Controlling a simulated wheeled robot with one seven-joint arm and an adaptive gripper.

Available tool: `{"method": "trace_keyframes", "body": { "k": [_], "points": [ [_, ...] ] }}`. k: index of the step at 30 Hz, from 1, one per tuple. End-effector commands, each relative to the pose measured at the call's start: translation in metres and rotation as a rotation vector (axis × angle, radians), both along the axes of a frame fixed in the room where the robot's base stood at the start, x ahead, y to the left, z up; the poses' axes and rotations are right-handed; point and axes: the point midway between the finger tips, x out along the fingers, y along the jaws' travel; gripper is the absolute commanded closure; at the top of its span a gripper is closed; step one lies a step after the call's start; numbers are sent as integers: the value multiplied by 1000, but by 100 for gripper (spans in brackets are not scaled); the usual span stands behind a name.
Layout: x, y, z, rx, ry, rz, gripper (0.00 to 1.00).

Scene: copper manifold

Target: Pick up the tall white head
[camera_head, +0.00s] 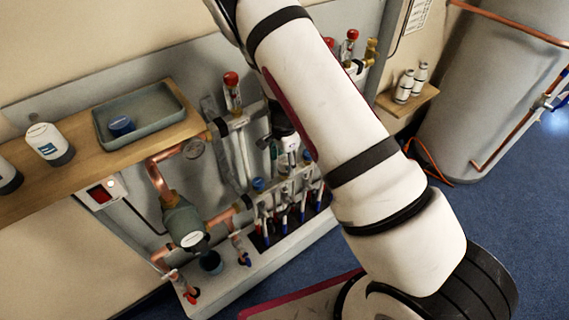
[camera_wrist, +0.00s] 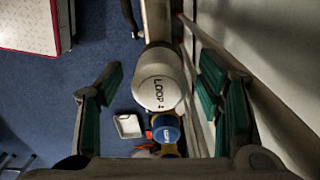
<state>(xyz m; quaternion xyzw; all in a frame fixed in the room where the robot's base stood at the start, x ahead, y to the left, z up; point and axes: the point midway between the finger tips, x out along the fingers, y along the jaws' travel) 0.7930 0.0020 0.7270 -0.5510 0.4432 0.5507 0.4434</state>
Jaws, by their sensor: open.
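In the wrist view a white round-topped head (camera_wrist: 158,93) marked "LOOP 4" lies between the fingers of my gripper (camera_wrist: 161,80). The teal-padded fingers stand open, with a gap on each side of the head, and do not touch it. A blue cap (camera_wrist: 166,128) sits just below the head in that view. In the head view my arm hides much of the manifold's right part, and I cannot clearly make out my fingertips there.
A wooden shelf (camera_head: 190,128) at left holds a grey tray (camera_head: 180,93) with a blue cap (camera_head: 121,126), and a white head (camera_head: 48,143). Two white bottle-like pieces (camera_head: 404,87) stand on a small right shelf. A large grey cylinder (camera_head: 465,100) stands at right. Blue floor is open.

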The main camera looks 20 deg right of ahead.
Motion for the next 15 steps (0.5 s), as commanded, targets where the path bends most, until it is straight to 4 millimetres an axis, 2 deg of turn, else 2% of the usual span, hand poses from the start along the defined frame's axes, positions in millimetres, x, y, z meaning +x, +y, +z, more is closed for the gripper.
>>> {"method": "trace_keyframes", "body": {
  "k": [3,4,9,11,15],
  "points": [
    [0,0,0,0,0,0,39],
    [0,0,0,0,0,1,44],
    [0,0,0,0,0,1,82],
    [0,0,0,0,0,1,94],
    [0,0,1,0,0,1,94]
  ]
}}
